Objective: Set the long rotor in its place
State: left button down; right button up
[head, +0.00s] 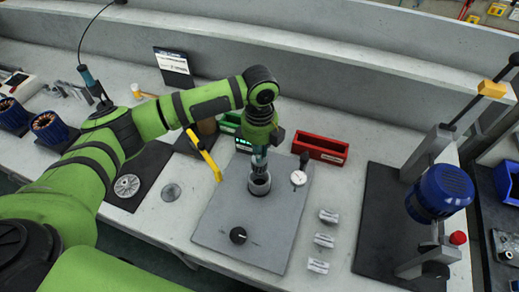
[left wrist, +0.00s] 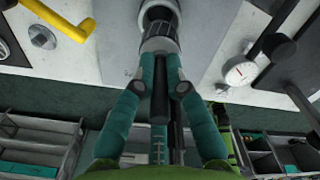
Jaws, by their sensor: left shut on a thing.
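My left gripper (head: 260,160) points down over the grey plate (head: 220,225) in the head view. Its teal fingers also show in the left wrist view (left wrist: 160,68), closed around the long rotor (left wrist: 160,42). The rotor has a ridged silver body and a dark shaft between the fingers. Its far end is at the mouth of a round metal socket (head: 259,185) on the plate. In the left wrist view the socket (left wrist: 157,11) is cut by the top edge. How deep the rotor sits in it I cannot tell. My right gripper is not in view.
Several small metal blocks (head: 324,240) and a blue motor (head: 440,192) are to the right.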

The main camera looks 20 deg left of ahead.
pick_arm(q)
jog(key=shift+f, duration=0.55)
jog(key=shift+f+b, duration=0.45)
jog(key=shift+f, duration=0.75)
dwell(1.7)
jog(key=shift+f+b, duration=0.5)
jog(key=shift+f, duration=0.55)
jog(key=c, duration=1.2)
grip_release()
jog(key=shift+o, duration=1.2)
jog(key=shift+s, duration=0.1)
